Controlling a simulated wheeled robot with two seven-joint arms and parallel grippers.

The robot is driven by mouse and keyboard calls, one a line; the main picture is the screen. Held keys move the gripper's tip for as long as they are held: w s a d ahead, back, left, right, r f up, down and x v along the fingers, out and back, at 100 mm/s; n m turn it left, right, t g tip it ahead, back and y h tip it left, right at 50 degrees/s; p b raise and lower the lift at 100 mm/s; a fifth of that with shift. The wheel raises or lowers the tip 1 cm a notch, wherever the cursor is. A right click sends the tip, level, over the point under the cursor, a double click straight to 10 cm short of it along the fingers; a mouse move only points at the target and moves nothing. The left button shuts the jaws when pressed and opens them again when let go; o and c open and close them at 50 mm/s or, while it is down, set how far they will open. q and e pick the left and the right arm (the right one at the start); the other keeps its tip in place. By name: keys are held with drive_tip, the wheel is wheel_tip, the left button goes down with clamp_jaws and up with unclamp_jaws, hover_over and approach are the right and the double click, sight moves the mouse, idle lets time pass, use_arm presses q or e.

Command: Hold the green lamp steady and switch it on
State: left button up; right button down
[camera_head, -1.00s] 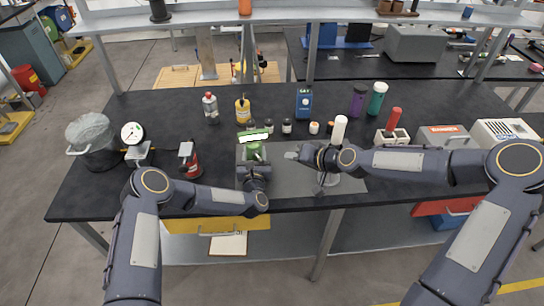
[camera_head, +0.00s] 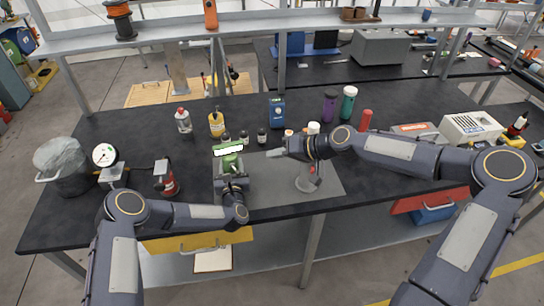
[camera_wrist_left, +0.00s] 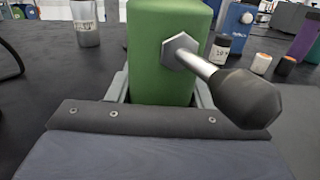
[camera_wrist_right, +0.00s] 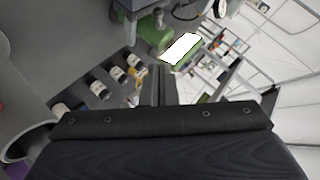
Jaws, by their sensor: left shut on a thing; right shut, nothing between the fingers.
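The green lamp (camera_head: 231,163) stands upright on a grey mat (camera_head: 262,190) near the bench's front edge, with a bright white panel on top. My left gripper (camera_head: 234,184) is shut on the lamp's body. In the left wrist view the green body (camera_wrist_left: 160,70) sits between the fingers, and a lever with a hex nut and dark knob (camera_wrist_left: 248,98) sticks out to the right. My right gripper (camera_head: 274,153) is shut and empty, to the right of the lamp and apart from it. The right wrist view shows the lamp's white panel (camera_wrist_right: 181,47) beyond the fingertips.
A grey stand (camera_head: 308,178) is on the mat under my right forearm. Several small bottles (camera_head: 243,137) and a blue box (camera_head: 277,110) stand behind the lamp. A red-and-black object (camera_head: 165,178) and a gauge (camera_head: 105,158) are to the left.

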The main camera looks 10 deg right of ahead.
sight(239, 173)
drive_tip(key=w+a+f, duration=0.2)
drive_tip(key=a+f, duration=0.4)
drive_tip(key=a, duration=0.2)
drive_tip(key=shift+w+f, duration=0.2)
drive_tip(key=shift+f, duration=0.1)
drive_tip(key=shift+a, duration=0.15)
drive_tip(key=shift+s+a+m+t+h, duration=0.6)
drive_tip(key=shift+m+t+h, duration=0.3)
drive_tip(key=shift+m, duration=0.3)
drive_tip(key=shift+s+a+m+t+h, duration=0.35)
drive_tip(key=shift+a+m+t+h, duration=0.45)
drive_tip(key=shift+m, duration=0.4)
